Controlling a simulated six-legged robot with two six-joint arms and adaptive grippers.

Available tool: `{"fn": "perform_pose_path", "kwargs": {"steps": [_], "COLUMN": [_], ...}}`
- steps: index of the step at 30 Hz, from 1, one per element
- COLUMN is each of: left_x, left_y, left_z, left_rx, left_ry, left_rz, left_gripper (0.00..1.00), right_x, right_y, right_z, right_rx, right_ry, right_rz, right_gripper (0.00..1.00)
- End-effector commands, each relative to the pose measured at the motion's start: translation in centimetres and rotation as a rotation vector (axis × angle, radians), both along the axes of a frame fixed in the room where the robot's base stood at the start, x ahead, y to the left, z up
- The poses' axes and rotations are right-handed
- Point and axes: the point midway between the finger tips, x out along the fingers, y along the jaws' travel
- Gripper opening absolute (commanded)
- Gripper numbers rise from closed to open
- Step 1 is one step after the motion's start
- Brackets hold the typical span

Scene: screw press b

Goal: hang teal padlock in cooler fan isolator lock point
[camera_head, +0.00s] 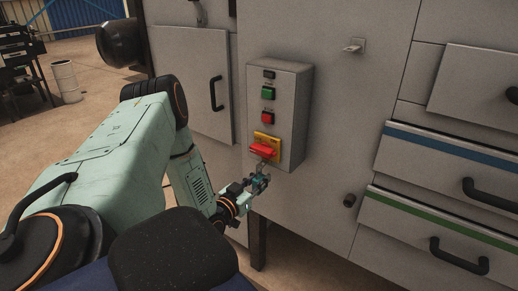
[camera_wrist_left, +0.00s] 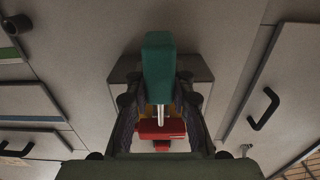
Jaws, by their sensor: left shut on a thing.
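The teal padlock (camera_wrist_left: 159,68) is held between the fingers of my left gripper (camera_wrist_left: 160,98) in the left wrist view. Its metal shackle points down the picture and overlaps the red isolator handle (camera_wrist_left: 148,131); I cannot tell whether it passes through the lock point. In the head view my left gripper (camera_head: 258,186) is just below the cooler fan isolator, a red handle (camera_head: 263,150) on a yellow plate (camera_head: 276,140). The padlock (camera_head: 263,183) shows small there, partly hidden by the fingers. My right gripper is not in view.
The isolator sits at the bottom of a grey control box (camera_head: 291,104) with a green button (camera_head: 268,93) and a red button (camera_head: 267,117). A cabinet door with a black handle (camera_head: 216,93) is to the left. Drawers with black handles (camera_head: 490,193) are to the right.

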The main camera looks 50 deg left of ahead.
Motion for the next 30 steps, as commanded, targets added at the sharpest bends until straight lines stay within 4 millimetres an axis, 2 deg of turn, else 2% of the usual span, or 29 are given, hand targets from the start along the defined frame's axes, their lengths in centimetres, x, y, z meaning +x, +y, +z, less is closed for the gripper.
{"fn": "perform_pose_path", "kwargs": {"steps": [4,5,14,23,26,30], "left_x": [0.1,0.1,0.0,-0.1,-0.7,-2.6], "left_y": [0.0,0.0,0.0,0.0,0.0,-0.5], "left_z": [0.1,0.1,0.0,0.0,-0.1,0.0], "left_rx": [0.001,0.001,0.0,0.0,-0.002,-0.005], "left_ry": [-0.004,-0.004,-0.002,0.0,0.001,0.0], "left_rz": [0.0,0.0,0.0,0.0,0.002,0.005], "left_gripper": [0.0,0.23,0.48,0.49,0.49,0.49], "right_x": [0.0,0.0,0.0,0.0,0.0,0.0], "right_y": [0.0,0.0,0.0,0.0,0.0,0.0], "right_z": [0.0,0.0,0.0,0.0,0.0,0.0], "right_rx": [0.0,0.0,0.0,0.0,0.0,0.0], "right_ry": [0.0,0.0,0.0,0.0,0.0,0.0], "right_rz": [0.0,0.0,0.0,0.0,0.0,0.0], "right_gripper": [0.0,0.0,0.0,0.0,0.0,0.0]}}
